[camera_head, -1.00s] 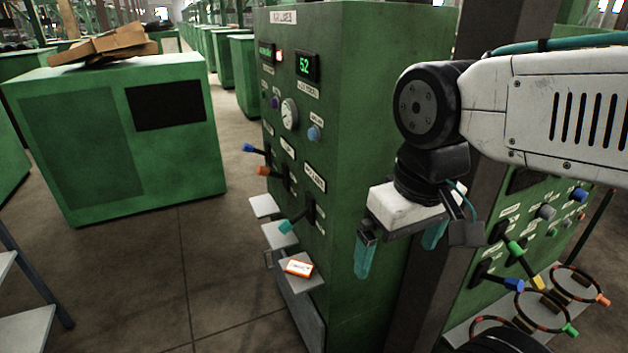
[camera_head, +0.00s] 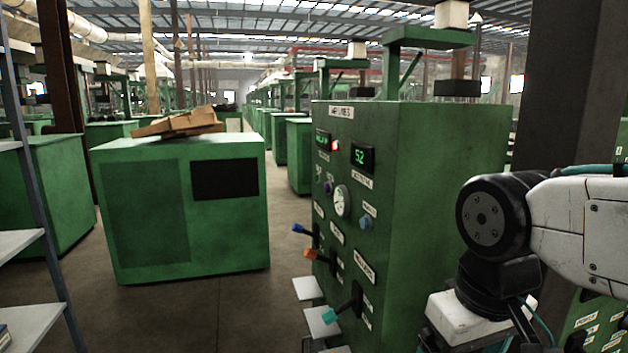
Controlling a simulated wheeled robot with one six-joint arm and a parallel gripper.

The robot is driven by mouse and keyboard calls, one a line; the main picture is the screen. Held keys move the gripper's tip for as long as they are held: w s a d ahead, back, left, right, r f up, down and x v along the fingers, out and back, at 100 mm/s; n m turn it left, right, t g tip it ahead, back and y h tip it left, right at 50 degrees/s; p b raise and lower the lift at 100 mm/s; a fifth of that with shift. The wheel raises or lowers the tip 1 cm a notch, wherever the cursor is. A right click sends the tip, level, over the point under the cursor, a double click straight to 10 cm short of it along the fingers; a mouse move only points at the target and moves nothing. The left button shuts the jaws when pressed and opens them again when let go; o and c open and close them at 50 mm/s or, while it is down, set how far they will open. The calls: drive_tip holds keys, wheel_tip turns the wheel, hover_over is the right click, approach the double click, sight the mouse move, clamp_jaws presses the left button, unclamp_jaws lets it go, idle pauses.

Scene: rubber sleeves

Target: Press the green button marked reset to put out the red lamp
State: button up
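The red lamp (camera_head: 335,146) is lit, small, near the top of the narrow face of a green machine cabinet (camera_head: 430,190). It sits beside a small green-lit display (camera_head: 322,140). I cannot make out a green button marked reset; the labels are too small to read. A purple knob (camera_head: 328,187) and a blue knob (camera_head: 366,223) flank a round gauge (camera_head: 342,200) below the lamp. My gripper (camera_head: 465,335) is at the bottom right, in front of the cabinet's side and apart from the panel. Its fingertips are cut off by the frame edge.
Levers with blue (camera_head: 299,228), orange (camera_head: 312,254) and teal (camera_head: 331,315) handles stick out of the panel. Small grey shelves (camera_head: 320,320) jut out below. A green box machine (camera_head: 180,215) stands left, with clear floor (camera_head: 240,305) between. A dark column (camera_head: 570,90) rises at right.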

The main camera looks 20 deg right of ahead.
clamp_jaws()
idle(1.5)
